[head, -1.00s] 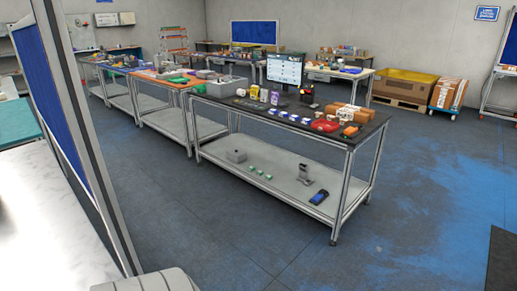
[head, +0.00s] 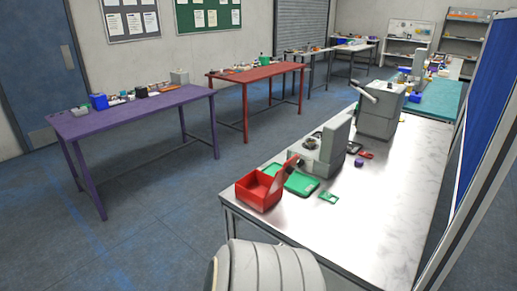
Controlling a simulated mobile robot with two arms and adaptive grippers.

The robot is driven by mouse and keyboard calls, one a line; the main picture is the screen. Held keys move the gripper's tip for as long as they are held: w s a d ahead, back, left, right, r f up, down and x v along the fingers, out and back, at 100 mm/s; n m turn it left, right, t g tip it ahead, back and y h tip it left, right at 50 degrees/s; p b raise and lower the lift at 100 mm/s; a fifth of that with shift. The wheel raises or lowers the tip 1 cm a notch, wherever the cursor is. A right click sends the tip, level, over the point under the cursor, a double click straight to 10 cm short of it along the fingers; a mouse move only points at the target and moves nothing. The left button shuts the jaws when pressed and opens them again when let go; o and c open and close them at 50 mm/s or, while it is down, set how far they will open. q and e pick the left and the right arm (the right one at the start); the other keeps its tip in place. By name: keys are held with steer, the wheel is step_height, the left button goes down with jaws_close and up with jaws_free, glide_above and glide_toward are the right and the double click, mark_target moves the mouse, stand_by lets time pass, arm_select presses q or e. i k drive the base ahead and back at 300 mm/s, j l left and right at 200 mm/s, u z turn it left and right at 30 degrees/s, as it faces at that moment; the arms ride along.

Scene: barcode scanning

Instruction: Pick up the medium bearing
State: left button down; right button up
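I cannot make out the medium bearing for certain in the head view. A small round dark item (head: 311,143) lies beside the grey machine (head: 335,142) on the white marble-topped table (head: 375,215). It is too small to tell what it is. Neither of my grippers is in view.
The white table also carries a red bin (head: 258,191), a green tray (head: 297,183) and a second grey machine (head: 380,110). A purple table (head: 145,112) and a red table (head: 262,75) stand left. Open floor (head: 165,205) lies between. A blue partition (head: 490,90) stands right.

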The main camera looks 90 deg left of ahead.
mark_target(309, 141)
steer(key=u, duration=2.55)
steer(key=i+j+z, duration=0.2)
steer(key=j+z, duration=0.25)
steer(key=i+j+z, duration=0.2)
steer(key=z, duration=0.25)
